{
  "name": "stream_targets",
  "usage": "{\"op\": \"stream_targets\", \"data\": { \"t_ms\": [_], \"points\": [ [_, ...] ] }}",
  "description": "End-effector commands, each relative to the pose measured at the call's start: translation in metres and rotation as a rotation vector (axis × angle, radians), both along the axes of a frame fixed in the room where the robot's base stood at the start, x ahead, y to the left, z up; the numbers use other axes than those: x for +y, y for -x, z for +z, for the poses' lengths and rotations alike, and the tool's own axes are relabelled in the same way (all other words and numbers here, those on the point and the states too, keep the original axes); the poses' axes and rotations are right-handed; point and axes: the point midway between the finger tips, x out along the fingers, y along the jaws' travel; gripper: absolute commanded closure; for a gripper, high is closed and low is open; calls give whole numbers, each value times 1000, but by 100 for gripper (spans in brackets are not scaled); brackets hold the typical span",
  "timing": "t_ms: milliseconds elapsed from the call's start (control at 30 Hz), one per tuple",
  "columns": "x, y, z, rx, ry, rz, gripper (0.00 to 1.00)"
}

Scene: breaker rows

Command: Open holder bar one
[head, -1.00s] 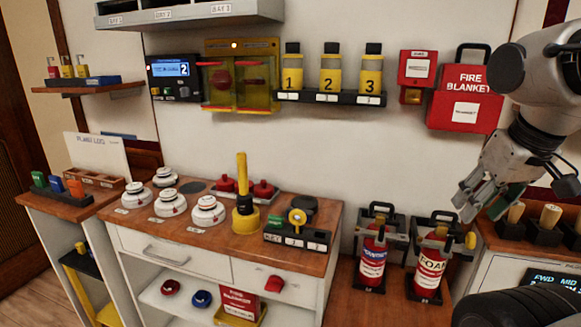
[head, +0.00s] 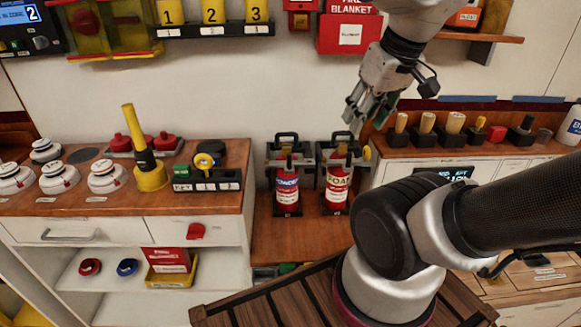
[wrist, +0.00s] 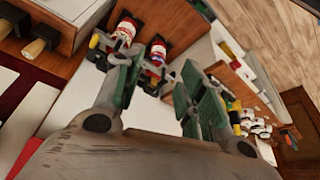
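Two red extinguishers stand side by side in dark holders on the low wooden counter. The left one (head: 287,186) has a blue label, and the right one (head: 337,186) reads FOAM. The left holder (head: 273,153) and right holder (head: 322,153) have dark handle-like tops; I cannot tell which bar is one. The right holder has a yellow knob (head: 367,153) at its side. My gripper (head: 362,118) is up, to the right of and above the right holder, apart from it. In the wrist view its fingers (wrist: 158,68) are spread with nothing between them, and both extinguishers show beyond.
My own arm link covers the counter right of the holders. A red fire blanket box (head: 349,34) hangs above. Wooden-handled tools (head: 427,124) stand on the right cabinet. A drawer cabinet (head: 95,229) with detectors stands left.

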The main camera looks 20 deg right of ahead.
Motion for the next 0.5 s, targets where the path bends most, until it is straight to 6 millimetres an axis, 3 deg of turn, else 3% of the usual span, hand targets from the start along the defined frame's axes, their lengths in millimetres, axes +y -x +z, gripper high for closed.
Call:
{"op": "stream_targets", "data": {
  "t_ms": [133, 267, 500],
  "points": [
    [2, -2, -4, 17, 0, 8, 65],
    [5, -10, -20, 106, 1, 22, 65],
    [16, -59, -57, 313, 9, 58, 65]
  ]
}}
